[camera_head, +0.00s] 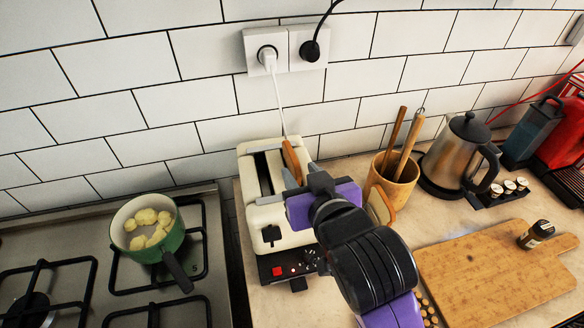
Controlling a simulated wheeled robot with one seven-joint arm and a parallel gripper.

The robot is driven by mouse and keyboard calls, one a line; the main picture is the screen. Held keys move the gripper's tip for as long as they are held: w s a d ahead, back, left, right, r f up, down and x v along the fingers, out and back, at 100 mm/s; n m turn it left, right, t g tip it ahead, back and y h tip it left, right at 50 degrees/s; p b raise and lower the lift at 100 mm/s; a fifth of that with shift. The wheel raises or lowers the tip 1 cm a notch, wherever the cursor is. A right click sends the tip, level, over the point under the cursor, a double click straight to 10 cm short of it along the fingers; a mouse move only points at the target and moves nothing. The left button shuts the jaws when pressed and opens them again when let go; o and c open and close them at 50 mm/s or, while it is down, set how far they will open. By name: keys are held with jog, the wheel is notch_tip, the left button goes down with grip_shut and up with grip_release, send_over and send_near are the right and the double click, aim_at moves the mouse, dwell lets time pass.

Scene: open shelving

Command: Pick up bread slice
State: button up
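A brown bread slice (291,160) stands on edge in the right slot of the cream toaster (250,228), its upper part showing. My gripper (300,176) is over the toaster's right side, at the near end of this slice. Its grey fingers appear to lie on either side of the slice, but I cannot tell whether they touch it. A second bread slice (382,206) shows to the right of the gripper, partly hidden behind my arm. The toaster's left slot looks dark and empty.
A green pot (160,246) with pale pieces stands on the stove at left. A wooden utensil holder (392,182), a kettle (455,155) and a cutting board (495,275) with a small jar (536,234) are at right. A white plug's cord (278,100) hangs behind the toaster.

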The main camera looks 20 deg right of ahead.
aim_at(292, 161)
jog(key=p+x, duration=0.1)
jog(key=x, duration=0.6)
jog(key=shift+r, duration=0.1)
grip_shut()
